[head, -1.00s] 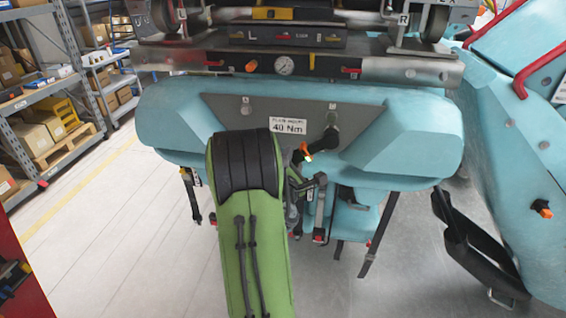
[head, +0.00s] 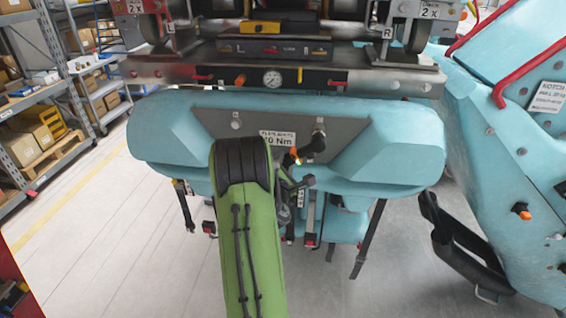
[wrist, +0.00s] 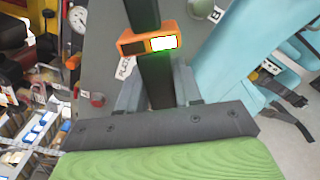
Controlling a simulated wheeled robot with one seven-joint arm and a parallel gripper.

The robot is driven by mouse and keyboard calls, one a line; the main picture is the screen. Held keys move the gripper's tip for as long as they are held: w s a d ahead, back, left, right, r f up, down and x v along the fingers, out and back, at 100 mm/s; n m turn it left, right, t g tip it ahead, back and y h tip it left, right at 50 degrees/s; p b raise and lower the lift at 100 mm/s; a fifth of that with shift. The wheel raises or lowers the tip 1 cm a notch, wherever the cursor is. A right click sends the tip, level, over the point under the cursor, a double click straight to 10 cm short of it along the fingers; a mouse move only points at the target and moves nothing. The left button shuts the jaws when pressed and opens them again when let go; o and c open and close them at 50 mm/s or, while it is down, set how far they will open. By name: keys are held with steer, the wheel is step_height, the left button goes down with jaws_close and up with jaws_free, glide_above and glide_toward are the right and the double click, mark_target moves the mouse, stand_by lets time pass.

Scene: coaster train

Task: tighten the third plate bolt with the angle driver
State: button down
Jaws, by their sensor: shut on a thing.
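The angle driver is black, with an orange collar (head: 294,155) that shows a lit white screen and a green glow in the wrist view (wrist: 160,43). My gripper (wrist: 158,95) is shut on its black handle. The driver's angled head (head: 318,143) lies over the right part of the grey plate (head: 207,119), just below the right bolt position (head: 320,121). I cannot tell whether its socket sits on a bolt. A left bolt (head: 236,124) shows on the plate. My arm hides the plate's lower middle and part of the 40 Nm label (head: 278,137). In the head view, my arm mostly hides the gripper.
The plate is on a teal car body (head: 160,150). Above it is a metal beam with a gauge (head: 273,78). Black straps (head: 368,240) hang below. Another teal body (head: 500,150) stands at right, shelves (head: 40,140) at left. Floor at left is clear.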

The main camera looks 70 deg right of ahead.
steer(key=shift+w+d+r+p, duration=0.1)
steer(key=shift+d+p, duration=0.35)
steer(key=shift+p, duration=0.15)
steer(key=shift+w+d+r+p, duration=0.1)
steer(key=shift+d+p, duration=0.3)
steer(key=shift+p, duration=0.2)
steer(key=shift+p+x, duration=0.55)
steer(key=shift+x, duration=0.45)
stand_by(2.4)
steer(key=shift+s+f, duration=0.1)
steer(key=shift+s+a+f+b, duration=0.15)
steer(key=shift+a+b, duration=0.2)
steer(key=shift+b, duration=0.45)
steer(key=shift+b+v, duration=1.55)
steer(key=shift+v, duration=0.15)
steer(key=shift+a, duration=0.1)
